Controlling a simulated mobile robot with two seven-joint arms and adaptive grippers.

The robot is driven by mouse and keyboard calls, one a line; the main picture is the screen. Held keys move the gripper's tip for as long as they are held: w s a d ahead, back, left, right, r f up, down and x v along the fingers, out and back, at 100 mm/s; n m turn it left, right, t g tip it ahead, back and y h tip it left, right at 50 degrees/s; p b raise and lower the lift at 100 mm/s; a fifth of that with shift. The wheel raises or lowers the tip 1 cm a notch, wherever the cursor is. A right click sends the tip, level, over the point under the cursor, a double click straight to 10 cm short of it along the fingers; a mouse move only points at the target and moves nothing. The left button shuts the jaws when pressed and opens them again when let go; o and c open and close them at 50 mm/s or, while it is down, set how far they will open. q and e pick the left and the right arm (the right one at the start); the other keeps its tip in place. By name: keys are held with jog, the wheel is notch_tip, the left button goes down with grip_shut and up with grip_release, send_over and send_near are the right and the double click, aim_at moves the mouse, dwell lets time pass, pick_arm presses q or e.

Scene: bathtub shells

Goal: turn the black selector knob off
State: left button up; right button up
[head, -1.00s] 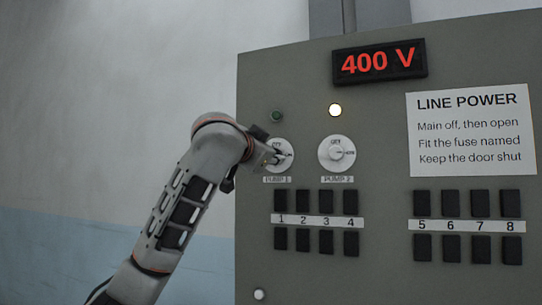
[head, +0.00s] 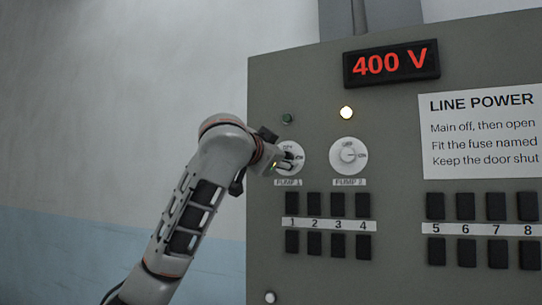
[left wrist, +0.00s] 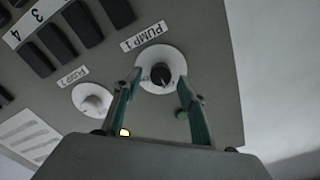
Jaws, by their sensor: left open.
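The black selector knob (left wrist: 161,75) sits on a round white dial labelled PUMP 1 in the left wrist view. My left gripper (left wrist: 160,84) is open, with one green-lined finger on each side of the knob. I cannot tell whether the fingers touch it. In the head view my left gripper (head: 283,161) is at the PUMP 1 dial (head: 296,150) and hides most of the knob. The knob's exact pointing direction is too small to read. My right gripper is not in view.
A white PUMP 2 knob (head: 349,155) is just right, under a lit lamp (head: 346,112). A dark green lamp (head: 287,118) is above PUMP 1. Numbered black fuse blocks (head: 314,204) lie below. A display (head: 391,63) reads 400 V. Free space lies left of the grey panel.

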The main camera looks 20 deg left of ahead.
pick_arm(q)
jog(key=s, duration=1)
jog(key=shift+s, duration=0.4)
